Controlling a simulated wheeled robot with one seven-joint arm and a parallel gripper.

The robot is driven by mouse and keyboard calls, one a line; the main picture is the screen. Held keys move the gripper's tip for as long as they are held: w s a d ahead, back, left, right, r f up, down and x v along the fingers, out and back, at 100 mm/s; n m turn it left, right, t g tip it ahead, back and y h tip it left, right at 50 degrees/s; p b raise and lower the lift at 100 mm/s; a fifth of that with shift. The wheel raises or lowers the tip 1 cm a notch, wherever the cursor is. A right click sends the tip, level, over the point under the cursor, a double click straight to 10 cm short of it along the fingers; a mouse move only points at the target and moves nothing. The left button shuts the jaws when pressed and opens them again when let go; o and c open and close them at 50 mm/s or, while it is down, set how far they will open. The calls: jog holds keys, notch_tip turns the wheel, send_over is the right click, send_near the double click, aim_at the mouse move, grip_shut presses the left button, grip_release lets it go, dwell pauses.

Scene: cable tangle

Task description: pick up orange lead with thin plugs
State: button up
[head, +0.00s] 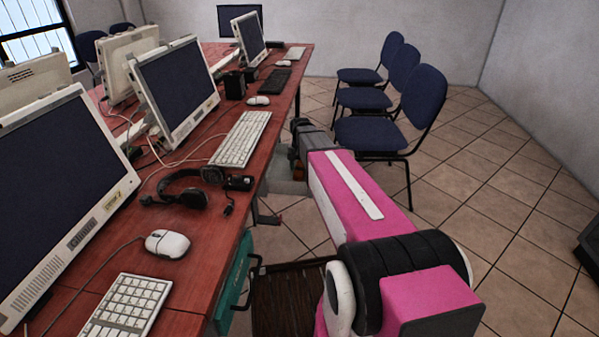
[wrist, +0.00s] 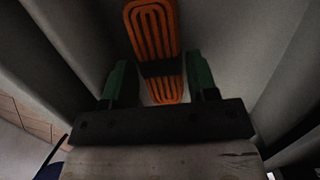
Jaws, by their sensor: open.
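In the wrist view an orange lead (wrist: 151,27) is folded into a long bundle of parallel loops, with a dark band across its middle. It lies on or against a grey surface. My gripper (wrist: 159,75) is open, with one green-padded finger on each side of the bundle near the dark band. The fingers look apart from the lead, though the gap on the right is small. The plugs of the lead cannot be made out. In the head view my arm reaches down beside the desk; its fingers and most of the lead are hidden there.
Grey walls (wrist: 230,30) rise close around the lead in the wrist view. In the head view a red desk (head: 190,240) with monitors, keyboards and a headset (head: 180,195) stands to the left. Blue chairs (head: 390,125) stand beyond my arm. Tiled floor (head: 480,190) is open to the right.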

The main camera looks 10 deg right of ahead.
aim_at(300, 168)
jog(key=shift+s+f, duration=0.1)
jog(key=shift+f, duration=0.3)
jog(key=c, duration=0.6)
notch_tip(300, 168, up, 10)
